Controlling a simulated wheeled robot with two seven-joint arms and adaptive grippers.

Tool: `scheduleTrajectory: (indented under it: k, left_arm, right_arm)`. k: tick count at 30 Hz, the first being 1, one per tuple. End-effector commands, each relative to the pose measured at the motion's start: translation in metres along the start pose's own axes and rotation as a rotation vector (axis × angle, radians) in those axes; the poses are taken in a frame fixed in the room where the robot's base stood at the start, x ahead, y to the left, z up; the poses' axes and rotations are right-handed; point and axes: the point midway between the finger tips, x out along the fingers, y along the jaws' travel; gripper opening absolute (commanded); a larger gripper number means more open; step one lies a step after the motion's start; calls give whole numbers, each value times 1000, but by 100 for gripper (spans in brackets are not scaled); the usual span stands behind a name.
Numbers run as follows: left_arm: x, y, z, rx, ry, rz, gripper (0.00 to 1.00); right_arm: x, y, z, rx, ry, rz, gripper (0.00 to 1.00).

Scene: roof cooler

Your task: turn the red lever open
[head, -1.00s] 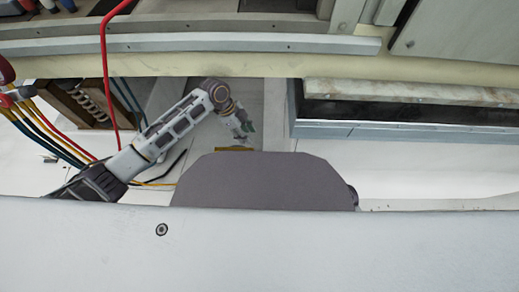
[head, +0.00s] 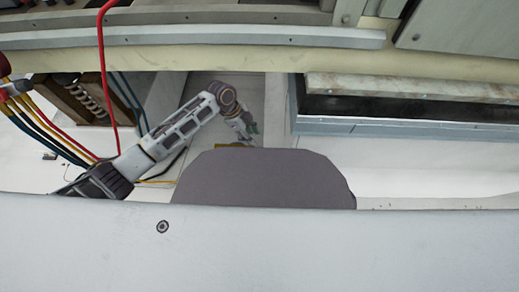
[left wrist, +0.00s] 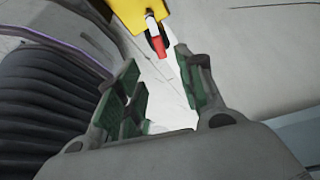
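The red lever (left wrist: 158,46) shows at the upper middle of the left wrist view, on a metal fitting below a yellow box (left wrist: 132,12). My left gripper (left wrist: 157,58) is open, with its green-padded fingers apart and nothing between them. The lever's tip is close to the gap between the fingertips; I cannot tell whether it is inside the gap. In the head view my left gripper (head: 249,128) is small, beside a sliver of yellow (head: 234,145). The lever cannot be made out there. My right gripper is not in view.
Coloured cables (head: 45,128) hang at the left, with a red cable (head: 102,60) nearer the arm. A long metal-edged unit (head: 410,108) stands at the right. A black ribbed hose (left wrist: 45,105) lies close left of the gripper in the left wrist view.

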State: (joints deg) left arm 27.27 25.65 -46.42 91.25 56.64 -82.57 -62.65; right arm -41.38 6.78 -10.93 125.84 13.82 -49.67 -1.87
Motion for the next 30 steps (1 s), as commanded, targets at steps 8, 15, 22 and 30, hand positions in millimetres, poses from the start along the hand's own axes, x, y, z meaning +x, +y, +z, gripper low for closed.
scheduleTrajectory:
  k: [8, 15, 22, 30]
  left_arm:
    - [32, 0, 0, 0, 1, 1, 38]
    - [56, 0, 0, 0, 0, 0, 38]
    - [78, 0, 1, 0, 0, 1, 38]
    - [97, 0, 1, 0, -1, -1, 38]
  right_arm:
    - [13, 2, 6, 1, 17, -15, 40]
    - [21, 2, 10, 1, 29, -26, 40]
    - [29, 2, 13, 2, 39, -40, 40]
    - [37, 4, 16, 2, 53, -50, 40]
